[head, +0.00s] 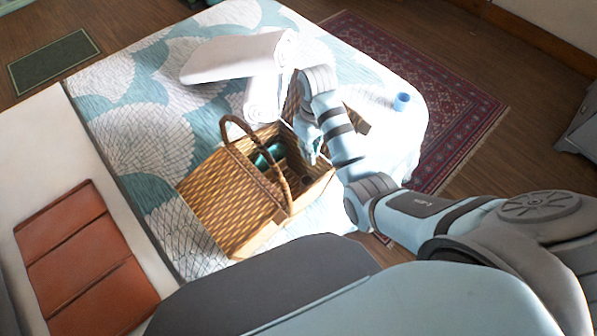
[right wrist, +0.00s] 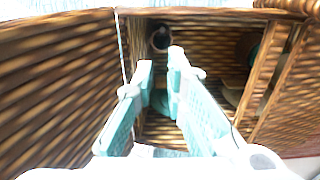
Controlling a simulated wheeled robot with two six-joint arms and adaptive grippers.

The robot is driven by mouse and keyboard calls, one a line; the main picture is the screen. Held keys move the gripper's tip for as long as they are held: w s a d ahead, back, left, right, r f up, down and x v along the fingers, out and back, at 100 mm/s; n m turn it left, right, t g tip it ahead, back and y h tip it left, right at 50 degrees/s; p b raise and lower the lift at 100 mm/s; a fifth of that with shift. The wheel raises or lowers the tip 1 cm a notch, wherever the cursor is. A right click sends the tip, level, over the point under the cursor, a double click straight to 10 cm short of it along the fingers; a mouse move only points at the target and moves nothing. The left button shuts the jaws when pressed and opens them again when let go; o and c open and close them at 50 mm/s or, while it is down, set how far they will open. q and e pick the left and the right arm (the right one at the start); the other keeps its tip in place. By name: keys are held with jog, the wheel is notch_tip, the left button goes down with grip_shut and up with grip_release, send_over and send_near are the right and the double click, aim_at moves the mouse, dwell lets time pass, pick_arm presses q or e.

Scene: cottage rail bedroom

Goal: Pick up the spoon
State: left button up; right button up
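I cannot make out the spoon in either view. A wicker picnic basket (head: 235,205) with an arched handle stands on the bed, its right half open. My right gripper (head: 313,155) points down into that open half. In the right wrist view its two teal fingers (right wrist: 160,62) are apart, with a narrow gap and nothing seen between the tips. Beyond them is the woven basket interior (right wrist: 205,55). A dark round item (right wrist: 160,38) lies near the far wall. A teal item (head: 268,155) sits inside the basket under the handle. My left gripper is not in view.
The basket's walls stand close around my right fingers. White rolled towels (head: 240,57) lie behind the basket on the patterned bedspread (head: 135,130). A rust-coloured folded cloth (head: 85,262) lies at left.

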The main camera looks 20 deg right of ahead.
jog(key=f, duration=0.2)
jog(key=s+f+b, duration=0.1)
jog(key=f, duration=0.2)
jog(key=f+b, duration=0.1)
jog(key=f, duration=0.2)
jog(key=shift+s+a+f, duration=0.15)
jog(key=shift+s, duration=0.1)
jog(key=f, duration=0.1)
jog(key=f+b, duration=0.1)
jog(key=f, duration=0.1)
jog(key=w+f, duration=0.1)
jog(key=f, duration=0.1)
jog(key=shift+b, duration=0.35)
jog(key=shift+f, duration=0.35)
jog(key=shift+s+r, duration=0.2)
jog(key=shift+s, duration=0.05)
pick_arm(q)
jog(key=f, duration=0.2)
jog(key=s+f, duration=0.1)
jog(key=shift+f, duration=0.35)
pick_arm(e)
grip_shut()
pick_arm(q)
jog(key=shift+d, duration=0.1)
pick_arm(e)
jog(key=shift+w+r, duration=0.1)
